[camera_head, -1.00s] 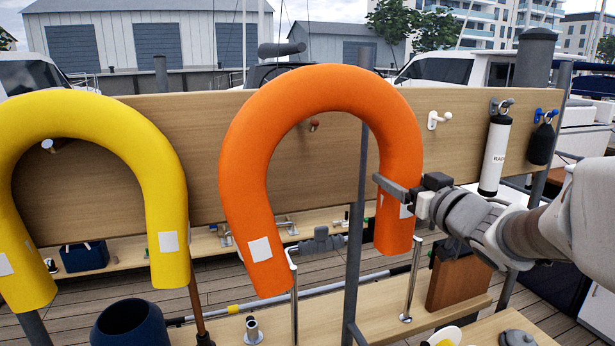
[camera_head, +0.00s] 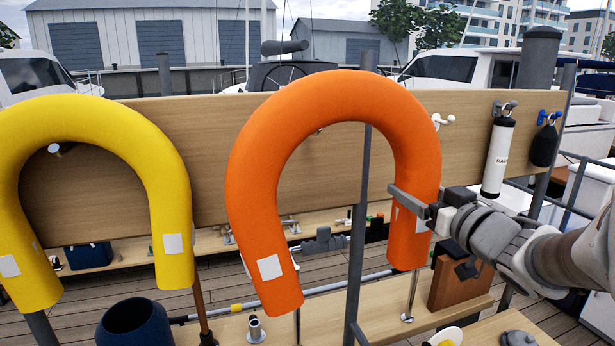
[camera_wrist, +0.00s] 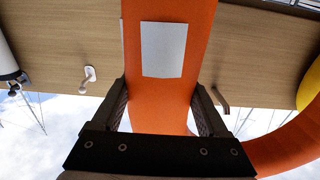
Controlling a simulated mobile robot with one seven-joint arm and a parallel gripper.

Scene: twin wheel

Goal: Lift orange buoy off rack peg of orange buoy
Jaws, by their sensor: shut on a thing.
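The orange buoy (camera_head: 252,180) is a thick horseshoe with its open end down and grey-white patches on its legs. It stands in front of the wooden rack board. My gripper (camera_head: 410,203) is shut on its right leg, near a patch. The wrist view shows the orange leg (camera_wrist: 178,105) between both fingers (camera_wrist: 160,98). A brown peg (camera_wrist: 222,100) shows beside the leg there. In the head view only a dark trace of a peg (camera_head: 319,131) shows under the arch's inner edge. Whether the buoy touches it I cannot tell.
A yellow buoy (camera_head: 174,190) hangs on the left. A white peg (camera_head: 442,120), a white cylinder (camera_head: 497,157) and a dark fender (camera_head: 544,145) are on the right of the board. A grey post (camera_head: 358,230) stands behind the orange buoy. A lower shelf holds a dark blue pot (camera_head: 135,325).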

